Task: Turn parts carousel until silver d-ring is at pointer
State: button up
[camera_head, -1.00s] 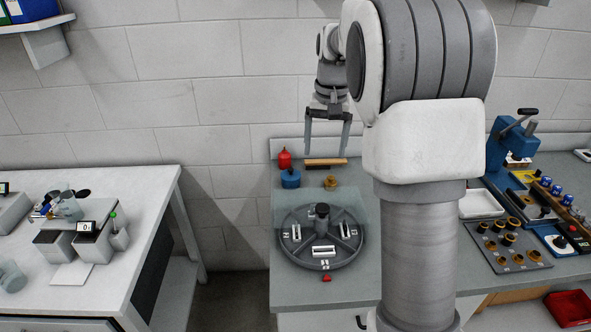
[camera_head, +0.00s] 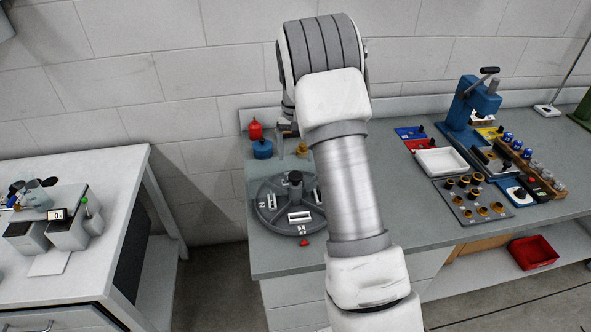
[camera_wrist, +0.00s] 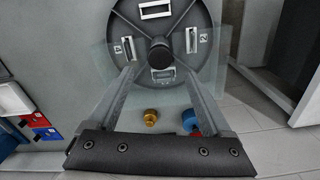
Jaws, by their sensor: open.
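The parts carousel (camera_head: 268,218) is a round grey disc on the left end of the bench, with a dark central knob (camera_head: 295,178) and white-framed slots. A red pointer (camera_head: 304,242) sits at its front edge, by one white-framed slot (camera_head: 299,217). The wrist view shows the carousel (camera_wrist: 180,17) and its knob (camera_wrist: 160,53) from above. My gripper (camera_wrist: 158,74) is open and empty, its fingers reaching toward the disc on either side of the knob; contact is not visible. I cannot tell which slot holds the silver d-ring.
A clear panel stands beside the carousel, by the blue container (camera_head: 262,149), red container (camera_head: 255,129) and brass part (camera_head: 302,149). A white tray (camera_head: 441,161), a blue press (camera_head: 474,100) and a parts board (camera_head: 473,202) lie to the right. A gap separates the left table.

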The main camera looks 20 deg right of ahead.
aim_at(296, 175)
notch_tip(296, 175, down, 7)
jog(key=shift+f, duration=0.1)
dwell(0.3)
grip_shut()
dwell(0.5)
